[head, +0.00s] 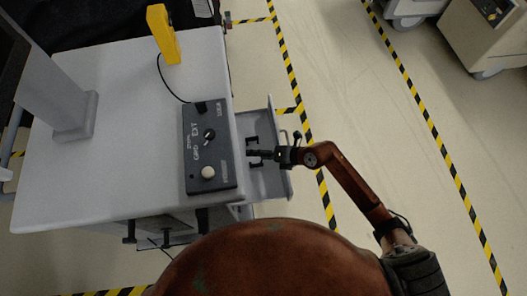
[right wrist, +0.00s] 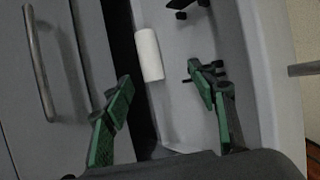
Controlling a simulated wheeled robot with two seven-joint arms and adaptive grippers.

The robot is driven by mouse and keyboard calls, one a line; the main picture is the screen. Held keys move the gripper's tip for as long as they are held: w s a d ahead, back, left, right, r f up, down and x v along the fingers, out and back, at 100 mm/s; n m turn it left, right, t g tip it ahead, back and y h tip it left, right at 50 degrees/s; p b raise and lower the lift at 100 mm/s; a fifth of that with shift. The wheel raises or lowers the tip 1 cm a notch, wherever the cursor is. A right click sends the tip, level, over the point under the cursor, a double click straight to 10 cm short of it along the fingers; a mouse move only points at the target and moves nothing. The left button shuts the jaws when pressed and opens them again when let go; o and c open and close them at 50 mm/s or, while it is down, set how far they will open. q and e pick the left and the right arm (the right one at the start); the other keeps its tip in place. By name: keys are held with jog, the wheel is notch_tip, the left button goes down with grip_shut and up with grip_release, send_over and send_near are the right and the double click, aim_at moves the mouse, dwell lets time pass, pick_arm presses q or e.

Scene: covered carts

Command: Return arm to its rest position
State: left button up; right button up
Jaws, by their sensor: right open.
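My right arm (head: 350,185) reaches in from the right in the head view. Its gripper (head: 254,153) is open over the pulled-out grey drawer (head: 273,186) at the cart's right side. In the right wrist view, the open fingers (right wrist: 163,92) are apart with nothing between their tips. The drawer's pale inside (right wrist: 186,100) lies beyond them. A white cylinder (right wrist: 149,54) lies in it, just beyond the fingers, not gripped. My left gripper is not in view.
The grey cart top (head: 115,150) carries a dark control box (head: 208,146) and a yellow device (head: 163,34) on a cable. A grey post (head: 50,85) stands at left. Clear floor (head: 400,150) lies to the right. A beige cart (head: 485,35) stands at upper right.

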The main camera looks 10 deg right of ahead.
jog(key=r, duration=0.1)
jog(key=d+r, duration=0.1)
jog(key=r, duration=0.1)
jog(key=shift+s+d+r, duration=0.15)
jog(key=shift+s+d, duration=0.2)
jog(key=shift+s, duration=0.05)
